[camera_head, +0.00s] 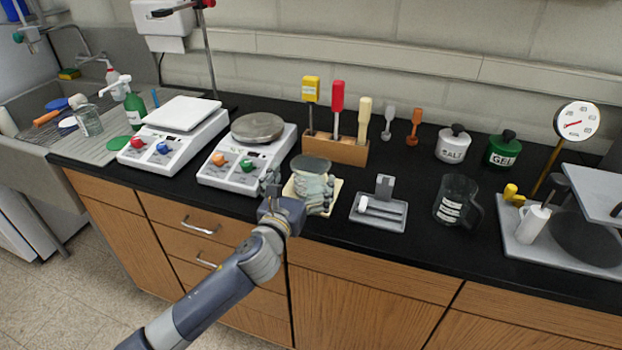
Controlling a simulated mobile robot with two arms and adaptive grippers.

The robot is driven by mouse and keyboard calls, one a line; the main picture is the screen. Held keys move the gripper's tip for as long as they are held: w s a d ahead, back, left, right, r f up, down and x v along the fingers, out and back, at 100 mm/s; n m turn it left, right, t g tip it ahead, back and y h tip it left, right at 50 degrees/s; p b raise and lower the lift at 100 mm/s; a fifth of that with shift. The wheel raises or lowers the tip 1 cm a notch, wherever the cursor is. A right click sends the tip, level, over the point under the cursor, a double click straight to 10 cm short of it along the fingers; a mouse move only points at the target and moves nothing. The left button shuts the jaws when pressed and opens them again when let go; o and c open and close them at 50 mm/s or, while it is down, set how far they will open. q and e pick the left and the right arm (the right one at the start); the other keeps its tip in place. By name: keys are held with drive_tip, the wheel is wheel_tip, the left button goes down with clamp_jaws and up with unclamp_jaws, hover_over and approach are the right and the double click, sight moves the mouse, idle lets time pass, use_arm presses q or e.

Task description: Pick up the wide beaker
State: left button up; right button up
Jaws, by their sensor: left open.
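A wide clear glass beaker (311,164) stands upright on a cream square mat (335,198) near the counter's front edge. My left gripper (297,186) reaches in from the front left, with its jaws open at the beaker. One finger is at the beaker's left side, and the other overlaps its front right. The fingers hide much of the beaker's lower part, and I cannot tell whether they touch the glass. My right gripper is out of view.
A hotplate (238,181) stands close left of the mat. A grey tray (390,222) lies to its right, then a dark glass jug (455,200). A wooden tool rack (338,150) stands behind. Bare black counter shows between the tray and jug.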

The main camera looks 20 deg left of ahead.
sight(311, 165)
use_arm(q)
drive_tip(key=shift+w+d+p, duration=0.1)
drive_tip(key=shift+w+p, duration=0.45)
drive_tip(key=shift+w, duration=2.2)
drive_tip(key=c, duration=0.9)
